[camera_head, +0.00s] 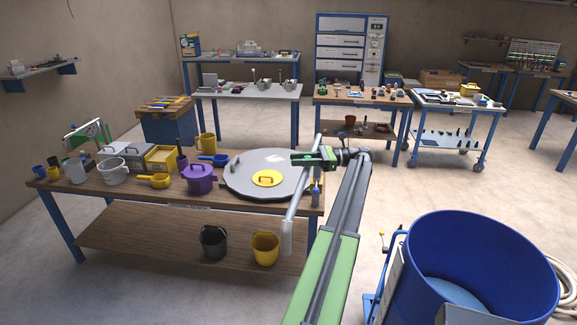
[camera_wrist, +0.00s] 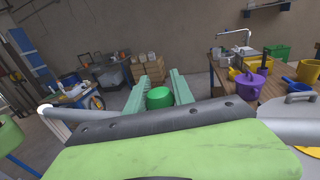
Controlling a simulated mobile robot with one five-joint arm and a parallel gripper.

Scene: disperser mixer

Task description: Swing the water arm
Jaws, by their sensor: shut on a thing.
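The water arm (camera_head: 300,195) is a pale grey pipe slanting across the right end of the wooden bench, with its lower end (camera_head: 287,238) bent down past the bench's front edge. It also shows in the wrist view as a pale pipe (camera_wrist: 55,112), partly hidden behind my gripper's dark body. My gripper (camera_head: 297,159) is at the pipe's upper part, pointing left. In the wrist view, its two green fingers (camera_wrist: 158,90) stand on either side of a round green grip (camera_wrist: 160,98) and are shut on it. The grip's lower part and its join to the pipe are hidden.
A big open blue tub (camera_head: 430,290) stands at lower right. Clear floor lies behind the bench's right end.

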